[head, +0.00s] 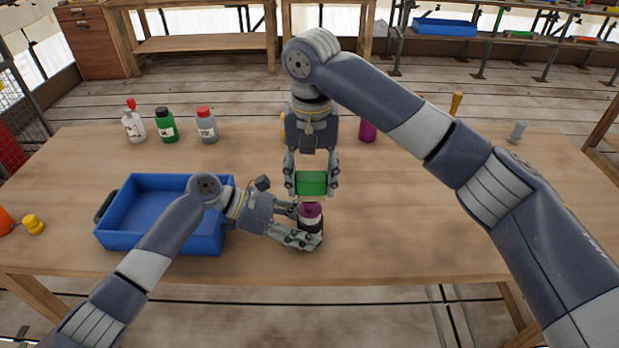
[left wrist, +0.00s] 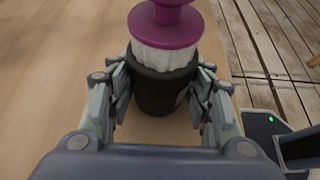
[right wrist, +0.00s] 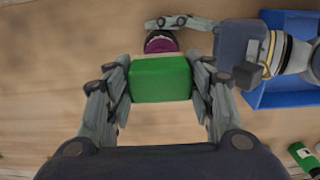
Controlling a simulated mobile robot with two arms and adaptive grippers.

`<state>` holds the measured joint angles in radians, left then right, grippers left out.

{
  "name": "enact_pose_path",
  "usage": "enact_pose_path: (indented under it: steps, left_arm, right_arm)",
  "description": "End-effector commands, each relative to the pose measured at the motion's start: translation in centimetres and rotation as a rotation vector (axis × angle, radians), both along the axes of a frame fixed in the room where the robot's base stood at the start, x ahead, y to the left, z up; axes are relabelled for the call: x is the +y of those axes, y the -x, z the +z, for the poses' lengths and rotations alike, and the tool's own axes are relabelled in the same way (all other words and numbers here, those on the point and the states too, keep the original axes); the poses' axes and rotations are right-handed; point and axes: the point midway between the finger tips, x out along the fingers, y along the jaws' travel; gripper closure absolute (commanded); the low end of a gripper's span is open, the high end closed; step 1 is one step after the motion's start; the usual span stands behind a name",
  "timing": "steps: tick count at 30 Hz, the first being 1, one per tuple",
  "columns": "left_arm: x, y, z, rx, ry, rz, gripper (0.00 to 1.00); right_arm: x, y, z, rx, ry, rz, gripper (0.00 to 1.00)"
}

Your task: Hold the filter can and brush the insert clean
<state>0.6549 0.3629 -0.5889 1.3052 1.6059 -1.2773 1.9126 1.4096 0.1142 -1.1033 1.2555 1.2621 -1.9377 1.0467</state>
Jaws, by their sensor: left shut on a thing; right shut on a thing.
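The filter can (head: 312,240) is black and stands upright near the table's front edge. My left gripper (head: 306,226) is shut around it from the left. The left wrist view shows the can (left wrist: 158,94) between the fingers, with the white pleated insert (left wrist: 165,58) standing out of its top under a purple cap (left wrist: 165,28). My right gripper (head: 311,187), pointing down, is shut on the green brush block (head: 311,182), which also shows in the right wrist view (right wrist: 160,80). The brush is just above the purple cap; I cannot tell whether they touch.
A blue tray (head: 128,240) stands left of the can, partly behind my left arm. White, green (head: 166,124) and grey (head: 207,126) bottles stand behind it. A purple object (head: 368,131) stands at the back. A yellow piece (head: 34,224) lies far left. The table right of the can is clear.

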Motion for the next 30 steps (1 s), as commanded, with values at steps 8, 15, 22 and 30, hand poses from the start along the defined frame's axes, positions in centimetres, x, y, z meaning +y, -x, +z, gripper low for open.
enact_pose_path:
  steps: [8,15,22,30]
  left_arm:
    - [0.0,0.0,0.0,0.0,-0.001,0.0,0.66]
    - [0.0,0.0,0.0,0.0,-0.001,0.0,0.66]
    - [0.0,0.0,0.0,0.001,-0.001,0.0,0.66]
    - [0.0,0.0,0.0,0.001,-0.001,0.0,0.66]
  right_arm:
    - [-1.7,0.0,2.4,-0.002,0.0,0.0,0.7]
    - [-3.1,-0.1,4.3,-0.003,0.0,0.0,0.7]
    - [-4.4,-0.1,6.2,-0.003,0.001,0.0,0.7]
    - [-4.8,0.0,6.8,-0.001,0.0,0.0,0.7]
